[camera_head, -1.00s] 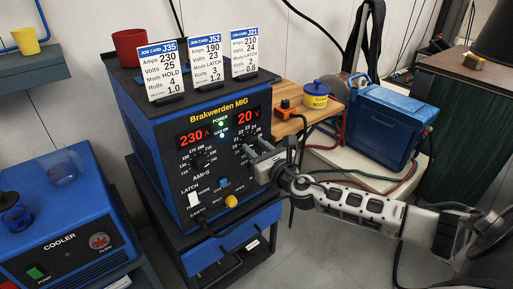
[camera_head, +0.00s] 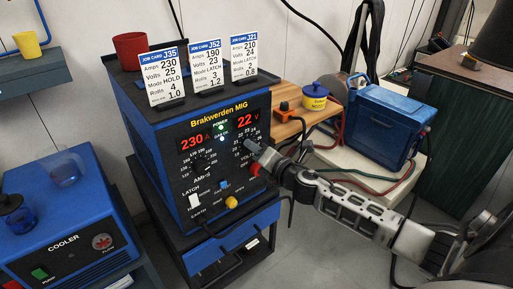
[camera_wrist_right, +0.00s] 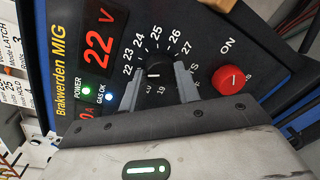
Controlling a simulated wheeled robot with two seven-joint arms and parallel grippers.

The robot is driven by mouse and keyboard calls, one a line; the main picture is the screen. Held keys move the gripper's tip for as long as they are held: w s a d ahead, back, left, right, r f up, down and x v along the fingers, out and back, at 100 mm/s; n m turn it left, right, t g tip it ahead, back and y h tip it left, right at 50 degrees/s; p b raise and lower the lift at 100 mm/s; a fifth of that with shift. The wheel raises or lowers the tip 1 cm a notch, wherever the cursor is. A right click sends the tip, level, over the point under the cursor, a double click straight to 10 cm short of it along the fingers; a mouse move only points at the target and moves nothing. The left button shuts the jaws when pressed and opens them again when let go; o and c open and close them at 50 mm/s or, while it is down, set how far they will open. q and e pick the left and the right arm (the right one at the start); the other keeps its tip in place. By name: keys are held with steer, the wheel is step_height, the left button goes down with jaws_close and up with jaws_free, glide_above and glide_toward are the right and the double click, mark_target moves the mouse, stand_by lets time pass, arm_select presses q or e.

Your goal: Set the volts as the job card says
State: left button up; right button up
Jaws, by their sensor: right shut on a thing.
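The Brakwerden MIG welder (camera_head: 228,118) has red displays reading 230 A and 22 V (camera_head: 248,121). In the right wrist view, the volts display (camera_wrist_right: 98,52) also reads 22 V. The black volts knob (camera_wrist_right: 157,71) sits inside a scale marked with volt numbers. My right gripper (camera_wrist_right: 159,84) is shut on this knob, one finger on each side. In the head view, my right gripper (camera_head: 251,149) largely hides the knob. Job cards J35 (camera_head: 163,75), J52 (camera_head: 207,66) and J21 (camera_head: 244,56) stand on top, giving 25, 23 and 24 volts. My left gripper is not in view.
A red knob (camera_wrist_right: 231,79) marked ON sits close beside the volts knob. The amps knob (camera_head: 204,161) and a white latch switch (camera_head: 194,200) are left of my gripper. A wooden shelf (camera_head: 287,128) and blue case (camera_head: 377,122) stand at right.

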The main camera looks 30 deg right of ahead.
arm_select(q)
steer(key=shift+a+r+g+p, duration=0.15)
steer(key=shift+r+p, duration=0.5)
steer(key=shift+p, duration=0.75)
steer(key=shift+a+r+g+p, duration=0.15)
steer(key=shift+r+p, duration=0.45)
steer(key=shift+p, duration=0.8)
arm_select(e)
steer(key=shift+d+m+y, duration=0.15)
steer(key=shift+m+y, duration=0.4)
steer(key=shift+m, duration=3.2)
steer(key=shift+d+m+y, duration=0.1)
steer(key=shift+m+y, duration=0.45)
steer(key=shift+m, duration=3.2)
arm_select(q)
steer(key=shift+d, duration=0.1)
arm_select(e)
steer(key=shift+f, duration=0.1)
steer(key=o, duration=1)
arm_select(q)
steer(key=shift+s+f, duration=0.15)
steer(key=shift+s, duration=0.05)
